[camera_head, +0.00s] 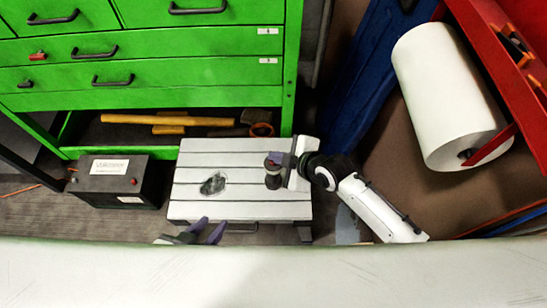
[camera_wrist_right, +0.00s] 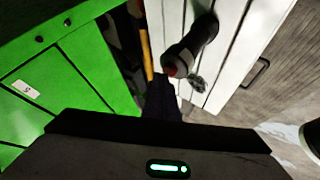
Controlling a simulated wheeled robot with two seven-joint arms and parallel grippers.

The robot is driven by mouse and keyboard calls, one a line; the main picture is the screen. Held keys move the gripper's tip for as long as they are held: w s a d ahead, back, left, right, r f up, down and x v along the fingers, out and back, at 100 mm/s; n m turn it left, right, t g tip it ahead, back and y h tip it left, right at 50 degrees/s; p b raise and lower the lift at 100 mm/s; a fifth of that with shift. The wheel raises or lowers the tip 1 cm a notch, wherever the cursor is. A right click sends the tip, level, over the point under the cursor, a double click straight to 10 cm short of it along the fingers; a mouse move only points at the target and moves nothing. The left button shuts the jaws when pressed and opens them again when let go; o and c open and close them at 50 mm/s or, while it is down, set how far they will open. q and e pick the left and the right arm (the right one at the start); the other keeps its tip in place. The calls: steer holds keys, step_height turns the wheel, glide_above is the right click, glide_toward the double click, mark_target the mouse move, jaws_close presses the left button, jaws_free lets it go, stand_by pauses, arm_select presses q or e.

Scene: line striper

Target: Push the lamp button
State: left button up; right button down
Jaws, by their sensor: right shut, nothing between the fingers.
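In the right wrist view the lamp (camera_wrist_right: 195,42) shows a grey band and a dull reddish end facing the camera. My left gripper (camera_head: 206,232) is open and empty at the table's front edge.
The white table (camera_head: 190,208) also bears a dark mottled patch (camera_head: 213,184). A black battery box (camera_head: 110,180) stands left. A green drawer cabinet (camera_head: 215,73) is behind, with a yellow-handled tool (camera_head: 165,121) on its low shelf. A white roll (camera_head: 447,95) is at right.

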mark_target(276, 165)
steer(key=shift+r+p, duration=0.65)
steer(key=shift+r, duration=0.1)
step_height(276, 165, up, 6)
steer(key=p, duration=0.5)
steer(key=shift+p, duration=0.4)
